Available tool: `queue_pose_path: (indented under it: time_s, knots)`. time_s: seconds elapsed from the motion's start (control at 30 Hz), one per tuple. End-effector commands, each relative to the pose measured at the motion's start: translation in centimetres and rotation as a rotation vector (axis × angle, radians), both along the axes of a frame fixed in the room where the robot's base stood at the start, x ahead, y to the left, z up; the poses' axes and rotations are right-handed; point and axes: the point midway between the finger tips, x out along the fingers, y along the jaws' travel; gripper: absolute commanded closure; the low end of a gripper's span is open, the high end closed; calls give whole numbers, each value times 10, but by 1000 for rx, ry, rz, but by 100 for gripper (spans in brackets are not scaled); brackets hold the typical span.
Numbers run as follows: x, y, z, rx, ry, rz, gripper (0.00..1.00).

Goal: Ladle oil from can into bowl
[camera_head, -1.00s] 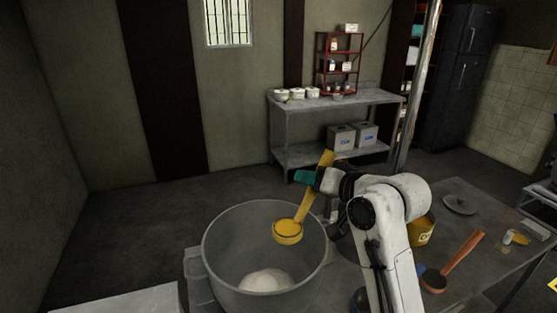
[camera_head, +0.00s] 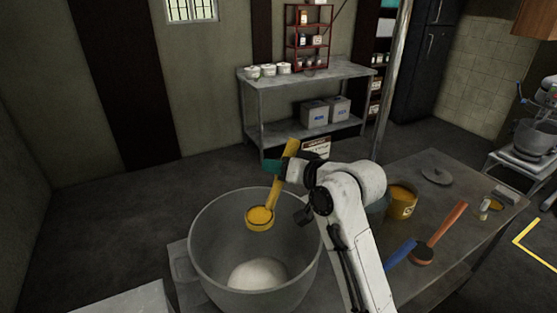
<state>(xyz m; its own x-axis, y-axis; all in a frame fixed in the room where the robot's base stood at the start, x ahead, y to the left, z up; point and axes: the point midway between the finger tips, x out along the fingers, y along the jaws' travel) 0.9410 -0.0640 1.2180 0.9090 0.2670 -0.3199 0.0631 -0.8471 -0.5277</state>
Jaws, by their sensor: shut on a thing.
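A yellow ladle (camera_head: 261,216) with oil-coloured yellow content in its cup is held over the large grey bowl (camera_head: 207,270). My gripper (camera_head: 292,168) is shut on the ladle's handle, which slants up to the right. The cup is above the bowl's opening and looks about level. A pale white mass (camera_head: 258,273) lies in the bottom of the bowl. The yellow can (camera_head: 402,203) stands open on the table to the right of my arm, with yellow content at its top. My arm hides part of the bowl's right side.
The grey table (camera_head: 455,215) holds a round lid (camera_head: 437,176), a brush with an orange-brown handle (camera_head: 447,223), a blue-handled thing (camera_head: 400,253) and small items at its right edge. A shelf table (camera_head: 300,85) stands at the back. A mixer (camera_head: 540,125) stands at right.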

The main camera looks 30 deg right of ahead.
Motion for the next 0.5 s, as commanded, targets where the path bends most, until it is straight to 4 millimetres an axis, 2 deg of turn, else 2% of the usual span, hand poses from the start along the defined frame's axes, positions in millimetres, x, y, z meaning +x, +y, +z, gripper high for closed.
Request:
queue_pose_path:
  time_s: [0.1,0.5]
  knots:
    - [-3,9,14,-86,-43,4,100]
    - [-14,35,42,-383,-164,4,100]
